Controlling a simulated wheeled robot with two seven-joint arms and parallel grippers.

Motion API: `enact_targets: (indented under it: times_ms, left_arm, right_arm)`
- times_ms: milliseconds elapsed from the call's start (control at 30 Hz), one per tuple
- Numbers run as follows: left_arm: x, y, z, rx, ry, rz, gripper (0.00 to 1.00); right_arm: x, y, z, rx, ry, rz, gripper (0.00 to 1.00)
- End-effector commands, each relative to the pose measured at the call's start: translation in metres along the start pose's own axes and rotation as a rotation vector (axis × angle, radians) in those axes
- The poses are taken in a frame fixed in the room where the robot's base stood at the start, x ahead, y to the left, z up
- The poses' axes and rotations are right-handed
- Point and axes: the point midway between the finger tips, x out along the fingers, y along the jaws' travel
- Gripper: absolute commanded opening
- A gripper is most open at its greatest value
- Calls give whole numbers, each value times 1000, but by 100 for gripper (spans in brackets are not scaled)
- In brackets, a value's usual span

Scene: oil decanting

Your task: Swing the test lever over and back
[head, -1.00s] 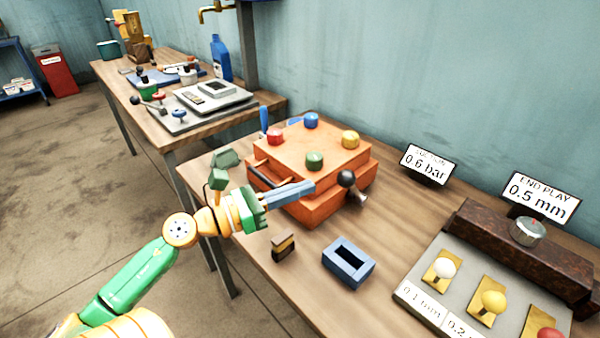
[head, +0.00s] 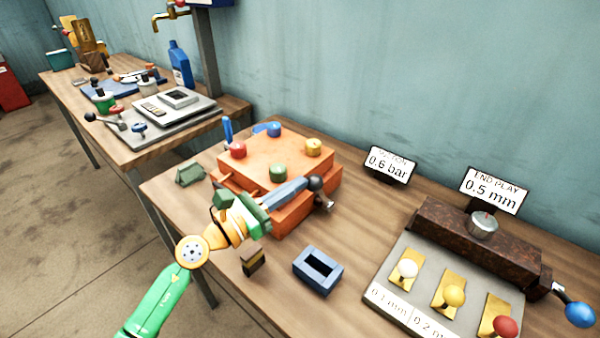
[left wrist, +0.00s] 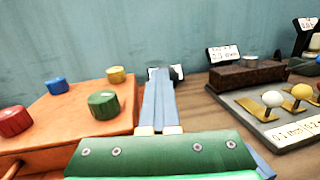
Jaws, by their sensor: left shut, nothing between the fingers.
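A black-knobbed lever (head: 316,184) sticks out at the right side of the orange box (head: 292,218), with a metal stub below the knob. Another lever, with a blue knob (head: 580,314), sits at the right end of the rusty block (head: 470,240). I cannot tell from its looks which is the test lever. My left gripper (head: 303,184) is shut and empty, its blue fingers reaching along the box's front to just beside the black knob; contact is unclear. In the left wrist view the shut fingers (left wrist: 161,78) partly hide a dark round shape. My right gripper is out of view.
Red, blue, yellow and green knobs top the orange box. A blue slotted block (head: 318,268) and a small black-and-brass block (head: 253,262) stand in front. A grey plate (head: 390,292) with white, yellow and red knobs lies right. Two signs (head: 389,164) stand behind.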

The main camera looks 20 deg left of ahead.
Motion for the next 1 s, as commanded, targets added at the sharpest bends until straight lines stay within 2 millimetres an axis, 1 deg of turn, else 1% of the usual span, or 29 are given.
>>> enact_targets:
  times_ms: [33,100,200,500,567,700,767,800,900,1000]
  left_arm:
    - [6,-2,-1,-5,7,-7,0]
    - [12,-2,-3,-5,9,-8,0]
    - [16,-3,-5,-3,11,-9,0]
    - [16,-2,-4,-4,11,-8,0]
    - [18,-2,1,-6,18,-7,0]
    - [28,0,15,-18,75,-7,0]
    - [33,2,18,-22,102,-7,0]
    - [40,3,19,-23,112,-7,0]
    - [50,4,15,-22,110,-7,0]
    - [54,5,15,-23,110,-6,0]
  right_arm:
    - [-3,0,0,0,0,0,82]
    - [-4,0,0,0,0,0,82]
    - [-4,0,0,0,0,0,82]
    - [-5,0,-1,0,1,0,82]
    - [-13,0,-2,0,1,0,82]
    - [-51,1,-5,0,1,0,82]
    - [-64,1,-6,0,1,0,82]
    - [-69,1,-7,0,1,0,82]
    - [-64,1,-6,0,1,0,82]
    - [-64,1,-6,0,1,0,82]
